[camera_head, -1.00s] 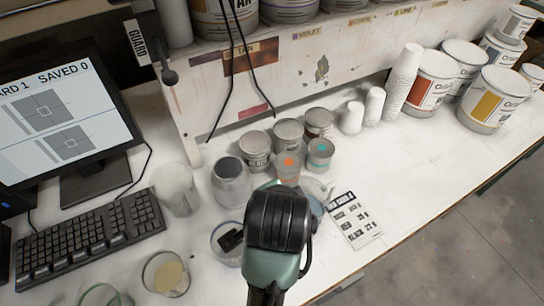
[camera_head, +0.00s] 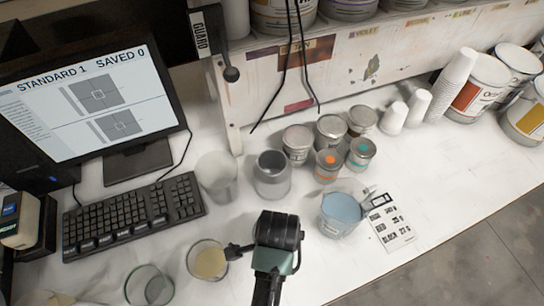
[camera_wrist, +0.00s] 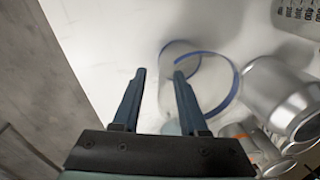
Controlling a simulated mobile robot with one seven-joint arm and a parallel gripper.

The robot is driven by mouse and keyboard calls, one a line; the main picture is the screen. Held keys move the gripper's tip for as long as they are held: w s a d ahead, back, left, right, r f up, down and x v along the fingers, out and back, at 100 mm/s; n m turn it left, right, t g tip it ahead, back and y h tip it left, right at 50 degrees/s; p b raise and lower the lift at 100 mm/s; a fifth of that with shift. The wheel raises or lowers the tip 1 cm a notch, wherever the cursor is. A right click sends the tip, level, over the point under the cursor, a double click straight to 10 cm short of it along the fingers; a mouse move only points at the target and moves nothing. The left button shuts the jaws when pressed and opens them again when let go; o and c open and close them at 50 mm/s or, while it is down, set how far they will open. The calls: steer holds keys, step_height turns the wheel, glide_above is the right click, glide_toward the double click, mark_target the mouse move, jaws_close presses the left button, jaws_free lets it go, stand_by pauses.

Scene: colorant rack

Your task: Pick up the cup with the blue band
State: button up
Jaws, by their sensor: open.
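A clear cup with a blue band (camera_wrist: 232,92) shows in the wrist view, just beyond my fingers and to their right. It is see-through, with its round bottom visible through it. My gripper (camera_wrist: 159,74) is open. The right fingertip overlaps the cup's near-left part in the picture; I cannot tell whether it touches. Nothing is held. In the head view my gripper (camera_head: 238,250) is low over the table, and my wrist hides where the cup stands.
A metal can (camera_head: 272,175) and a clear beaker (camera_head: 217,177) stand behind. A light-blue cup (camera_head: 342,213) is to the right, a beige-filled cup (camera_head: 208,261) to the left. Small tins (camera_head: 328,166) crowd behind. A printed card (camera_head: 389,222) lies right; the table's front right is clear.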

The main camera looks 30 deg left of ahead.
steer(key=shift+w+a+f, duration=0.1)
steer(key=shift+a+f, duration=0.1)
steer(key=shift+f, duration=1.7)
jaws_close()
